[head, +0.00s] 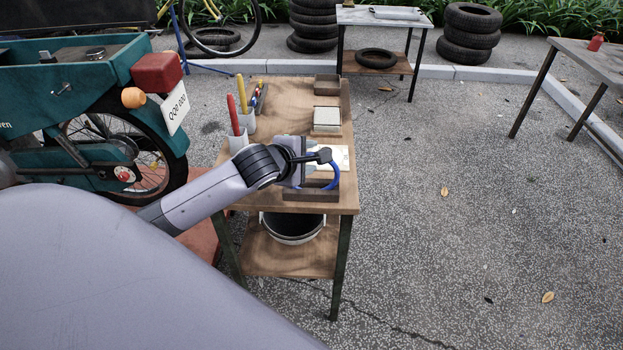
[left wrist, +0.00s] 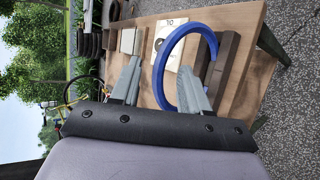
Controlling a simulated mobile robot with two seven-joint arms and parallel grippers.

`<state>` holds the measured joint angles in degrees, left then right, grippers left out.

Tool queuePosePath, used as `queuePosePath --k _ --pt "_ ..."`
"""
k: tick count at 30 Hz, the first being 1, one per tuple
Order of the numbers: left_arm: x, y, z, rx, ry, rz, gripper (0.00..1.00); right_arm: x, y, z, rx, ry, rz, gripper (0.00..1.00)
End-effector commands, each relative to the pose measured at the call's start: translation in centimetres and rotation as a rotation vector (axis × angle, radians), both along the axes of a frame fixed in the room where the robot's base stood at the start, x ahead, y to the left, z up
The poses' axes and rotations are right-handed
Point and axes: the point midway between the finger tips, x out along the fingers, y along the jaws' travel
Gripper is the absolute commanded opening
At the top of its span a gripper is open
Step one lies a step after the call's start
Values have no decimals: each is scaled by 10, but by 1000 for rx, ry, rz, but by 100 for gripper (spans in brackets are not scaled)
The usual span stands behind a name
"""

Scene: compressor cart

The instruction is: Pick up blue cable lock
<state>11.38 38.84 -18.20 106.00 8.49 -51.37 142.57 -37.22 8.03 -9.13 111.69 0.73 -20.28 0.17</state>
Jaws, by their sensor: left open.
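The blue cable lock (head: 333,177) is a thick blue ring at the front of the wooden table (head: 285,95), by a dark brown block. In the left wrist view the blue cable lock (left wrist: 157,75) shows as a large loop, partly hidden by one finger. My left gripper (head: 310,176) reaches over the table's front part, close to the ring. In the left wrist view the left gripper (left wrist: 159,68) is open, with one side of the ring showing between its fingers. I cannot tell whether the fingers touch it. My right gripper is in neither view.
Pen cups (head: 238,143) with red and yellow tools stand at the table's left. A pale box (head: 327,118) and a paper sheet lie behind the gripper. A bucket (head: 291,228) sits on the lower shelf.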

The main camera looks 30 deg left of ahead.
Motion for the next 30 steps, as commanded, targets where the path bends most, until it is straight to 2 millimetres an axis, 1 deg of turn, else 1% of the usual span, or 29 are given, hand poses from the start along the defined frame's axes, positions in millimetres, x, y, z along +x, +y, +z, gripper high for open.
queuePosePath --k 3,6,10,17,18,20,21,30 --pt "13 1 -7 2 -1 1 46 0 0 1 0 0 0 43" --pt "20 2 -11 1 -1 1 46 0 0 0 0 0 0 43" --pt "24 2 -14 1 -2 0 46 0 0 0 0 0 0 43" --pt "24 2 -15 1 -1 0 46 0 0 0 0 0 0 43" --pt "24 2 -15 1 -1 0 32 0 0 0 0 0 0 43" --pt "24 2 -15 1 -1 0 13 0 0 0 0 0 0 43" --pt "24 2 -15 1 -1 0 0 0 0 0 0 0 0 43" --pt "24 2 -15 1 0 -1 0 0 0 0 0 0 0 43"
